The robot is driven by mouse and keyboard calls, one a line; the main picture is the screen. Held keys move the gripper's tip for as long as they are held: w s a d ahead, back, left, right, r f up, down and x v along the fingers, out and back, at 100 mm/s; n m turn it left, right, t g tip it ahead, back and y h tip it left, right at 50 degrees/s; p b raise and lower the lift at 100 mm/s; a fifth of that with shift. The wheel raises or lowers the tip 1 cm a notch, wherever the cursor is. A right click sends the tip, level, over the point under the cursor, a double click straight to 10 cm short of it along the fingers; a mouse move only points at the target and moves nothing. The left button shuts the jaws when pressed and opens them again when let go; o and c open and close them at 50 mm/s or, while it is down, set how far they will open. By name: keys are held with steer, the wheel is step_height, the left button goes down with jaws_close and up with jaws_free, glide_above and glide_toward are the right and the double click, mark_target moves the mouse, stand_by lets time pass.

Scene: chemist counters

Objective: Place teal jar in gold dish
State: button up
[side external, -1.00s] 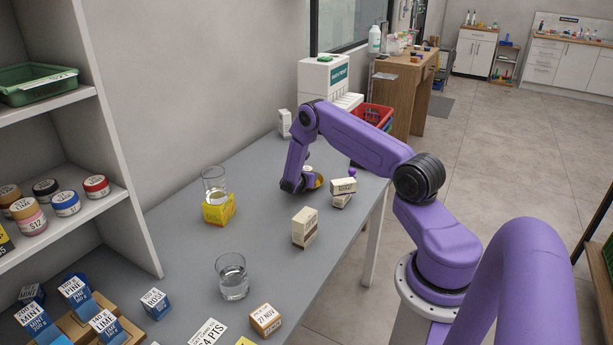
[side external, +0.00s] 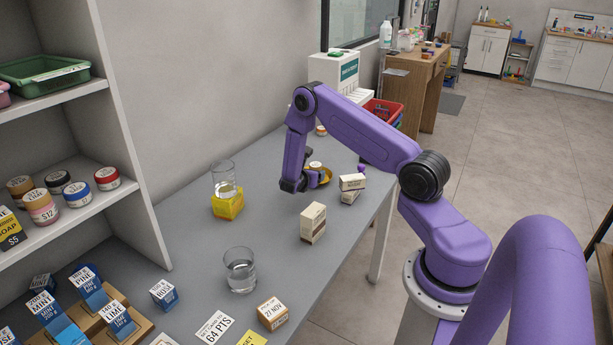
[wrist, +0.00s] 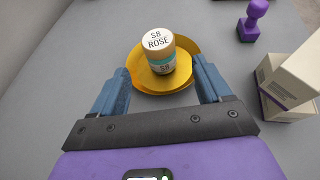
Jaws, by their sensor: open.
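The teal jar (wrist: 161,54) has a teal band, a tan side and a white lid labelled "S8 ROSE". In the wrist view it stands upright inside the gold dish (wrist: 146,80), a round shallow dish on the grey counter. In the side view the jar (side external: 316,166) and part of the dish (side external: 326,177) show just right of my gripper (side external: 296,185). In the wrist view my gripper (wrist: 160,88) is open, with one blue finger on each side of the near dish rim. The fingers are apart from the jar. They hide part of the dish's sides.
Two stacked cream boxes (side external: 351,188) stand close to the right of the dish. Another cream box (side external: 313,223), a glass on a yellow box (side external: 228,204) and a second glass (side external: 240,270) stand nearer. A purple stamp-like object (wrist: 253,14) is beyond. Bare counter lies around the near side.

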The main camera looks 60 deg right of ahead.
steer(key=v, duration=0.4)
steer(key=s+a+r+m+y, duration=0.25)
steer(key=a+r, duration=0.35)
steer(key=a, duration=0.3)
steer(key=s+a+r+m+y, duration=0.1)
steer(key=s+a+r+m, duration=0.25)
steer(key=a+r, duration=0.35)
steer(key=s+a+r+g+y, duration=0.1)
steer(key=s+a+r+y, duration=0.1)
steer(key=s+a, duration=0.4)
steer(key=s+a+r+m+g+y, duration=0.1)
steer(key=s+a+y, duration=0.3)
steer(key=s, duration=0.7)
steer(key=s+a+r+m+g+y, duration=0.1)
steer(key=s+a+y, duration=0.3)
steer(key=s+a, duration=0.4)
steer(key=shift+s+a+r, duration=0.3)
steer(key=shift+s+r, duration=0.05)
steer(key=shift+r, duration=0.55)
